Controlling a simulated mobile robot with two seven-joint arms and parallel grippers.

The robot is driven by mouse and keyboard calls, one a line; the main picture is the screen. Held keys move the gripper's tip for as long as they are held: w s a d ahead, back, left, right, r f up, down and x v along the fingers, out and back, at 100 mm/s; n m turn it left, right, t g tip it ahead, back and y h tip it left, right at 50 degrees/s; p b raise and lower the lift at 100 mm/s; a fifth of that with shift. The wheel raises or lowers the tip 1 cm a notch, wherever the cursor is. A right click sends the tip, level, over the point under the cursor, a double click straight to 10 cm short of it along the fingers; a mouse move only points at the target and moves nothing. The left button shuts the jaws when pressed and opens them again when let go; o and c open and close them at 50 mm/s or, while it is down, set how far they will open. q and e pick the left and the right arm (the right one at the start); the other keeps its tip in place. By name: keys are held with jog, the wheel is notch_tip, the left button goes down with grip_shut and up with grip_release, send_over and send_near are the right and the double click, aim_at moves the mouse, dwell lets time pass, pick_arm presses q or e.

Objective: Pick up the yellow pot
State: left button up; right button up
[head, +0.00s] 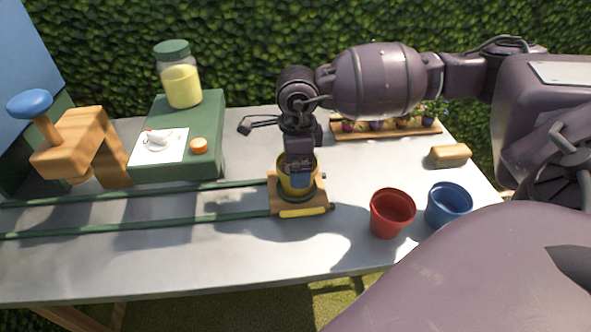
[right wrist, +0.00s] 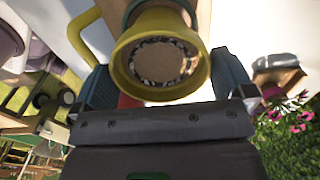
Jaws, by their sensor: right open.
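The yellow pot (head: 283,177) stands on a small wooden carriage (head: 281,204) with a yellow front bar, at the right end of two green rails. My right gripper (head: 299,168) points down over it and hides part of its rim and middle. In the right wrist view the yellow pot (right wrist: 160,93) shows its round rim and brown, pebbly inside. The fingers of my right gripper (right wrist: 165,78) are open, one on each side of the pot. I cannot tell whether they touch it. My left gripper is not in view.
A red pot (head: 392,213) and a blue pot (head: 449,205) stand to the right. A flower tray (head: 385,132) and a tan block (head: 450,155) lie behind them. A green stand (head: 215,130) with a jar (head: 181,80) and a wooden stamp device (head: 75,140) are left.

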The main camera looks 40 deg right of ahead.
jog(key=shift+f, duration=0.4)
jog(key=shift+r, duration=0.1)
jog(key=c, duration=1.1)
